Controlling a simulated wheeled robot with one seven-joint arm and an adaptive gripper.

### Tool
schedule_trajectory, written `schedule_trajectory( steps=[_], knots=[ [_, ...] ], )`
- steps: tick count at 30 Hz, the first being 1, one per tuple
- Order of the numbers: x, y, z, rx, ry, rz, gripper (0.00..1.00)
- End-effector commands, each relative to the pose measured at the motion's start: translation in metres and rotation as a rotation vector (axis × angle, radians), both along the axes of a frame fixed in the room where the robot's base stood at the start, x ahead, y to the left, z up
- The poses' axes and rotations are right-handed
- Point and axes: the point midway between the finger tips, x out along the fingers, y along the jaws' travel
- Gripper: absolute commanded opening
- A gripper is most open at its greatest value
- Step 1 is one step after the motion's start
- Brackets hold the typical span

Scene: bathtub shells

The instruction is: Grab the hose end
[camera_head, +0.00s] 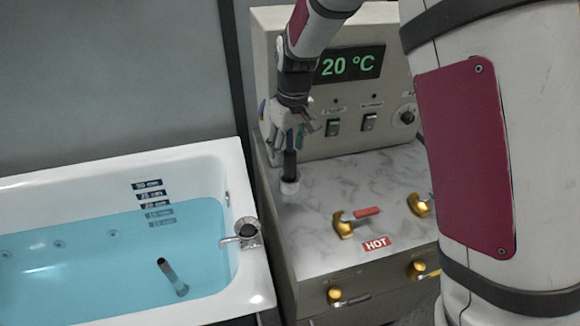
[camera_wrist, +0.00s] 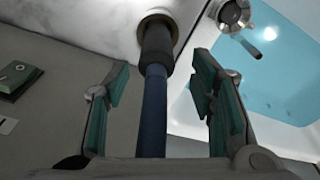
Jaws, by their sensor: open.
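The hose end is a black cylinder (camera_head: 290,165) standing upright in a pale ring-shaped holder (camera_head: 289,187) on the marble counter. In the wrist view the black hose end (camera_wrist: 156,45) continues into a blue hose (camera_wrist: 153,115) that runs toward the camera. My gripper (camera_head: 287,132) is above the hose end, pointing down. In the wrist view my gripper (camera_wrist: 160,70) is open, with one green-padded finger on each side of the hose and a visible gap to both. The lower part of the hose end is hidden in the holder.
A bathtub (camera_head: 120,169) with blue water stands left of the counter (camera_head: 345,190). Brass valves, one with a red handle (camera_head: 360,214), are right of the hose. A control panel is behind.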

Motion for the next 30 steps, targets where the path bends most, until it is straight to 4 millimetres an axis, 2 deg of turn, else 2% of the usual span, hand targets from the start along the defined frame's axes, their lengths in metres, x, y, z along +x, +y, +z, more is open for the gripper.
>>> schedule_trajectory(
  steps=[9, 18, 20, 25, 30],
  knots=[
    [0.001, -0.003, -0.042, -0.001, 0.003, -0.001, 0.5],
    [0.002, -0.003, -0.047, 0.0, 0.001, -0.001, 0.5],
    [0.002, -0.003, -0.047, 0.0, 0.001, -0.001, 0.39],
    [0.002, -0.003, -0.047, 0.0, 0.001, -0.001, 0.01],
    [0.003, -0.003, -0.047, 0.0, 0.0, -0.001, 0.0]
  ],
)
